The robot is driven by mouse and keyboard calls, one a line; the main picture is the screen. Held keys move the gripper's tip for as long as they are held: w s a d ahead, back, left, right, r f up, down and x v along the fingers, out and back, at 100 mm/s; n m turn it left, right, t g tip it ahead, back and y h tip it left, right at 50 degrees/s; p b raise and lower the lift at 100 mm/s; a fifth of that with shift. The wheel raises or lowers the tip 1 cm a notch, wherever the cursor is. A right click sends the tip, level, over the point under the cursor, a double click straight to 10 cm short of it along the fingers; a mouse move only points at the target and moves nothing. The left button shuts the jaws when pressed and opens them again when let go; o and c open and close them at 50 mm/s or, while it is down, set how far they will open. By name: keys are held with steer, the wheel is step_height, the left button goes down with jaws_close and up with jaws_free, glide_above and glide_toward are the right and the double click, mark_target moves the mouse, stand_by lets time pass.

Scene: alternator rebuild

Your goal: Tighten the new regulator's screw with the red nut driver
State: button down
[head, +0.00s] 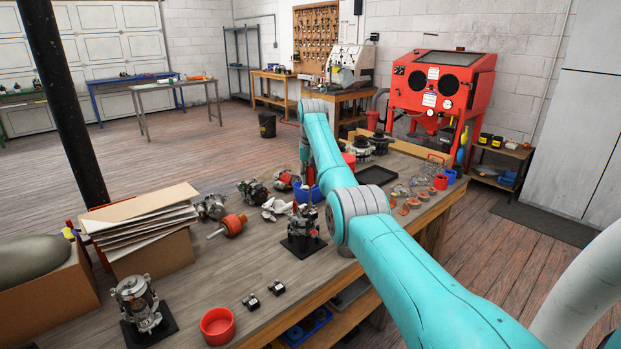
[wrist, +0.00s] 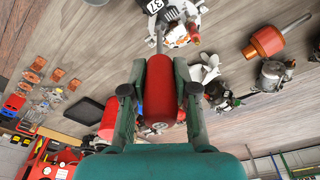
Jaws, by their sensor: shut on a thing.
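My gripper (wrist: 160,72) is shut on the red handle of the nut driver (wrist: 160,95), with one finger on each side. The driver's thin metal shaft (wrist: 159,44) points away from my gripper to an alternator (wrist: 182,14) with a black "37" tag. In the head view my gripper (head: 308,172) is above this alternator (head: 302,222), which stands on a black base on the bench. The shaft's tip is at or near the alternator's top; I cannot tell whether it touches a screw. The new regulator and its screw cannot be made out.
Another alternator (head: 139,303) on a black base stands at the front left, near a red bowl (head: 217,325) and two small black parts (head: 264,294). An orange-red rotor (head: 231,224) lies left of the driver. A black tray (head: 376,174) and small parts lie to the right.

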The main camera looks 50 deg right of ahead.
steer(key=n, duration=0.4)
steer(key=shift+n, duration=0.3)
steer(key=n, duration=0.3)
steer(key=shift+n+y, duration=0.4)
steer(key=shift+f, duration=0.5)
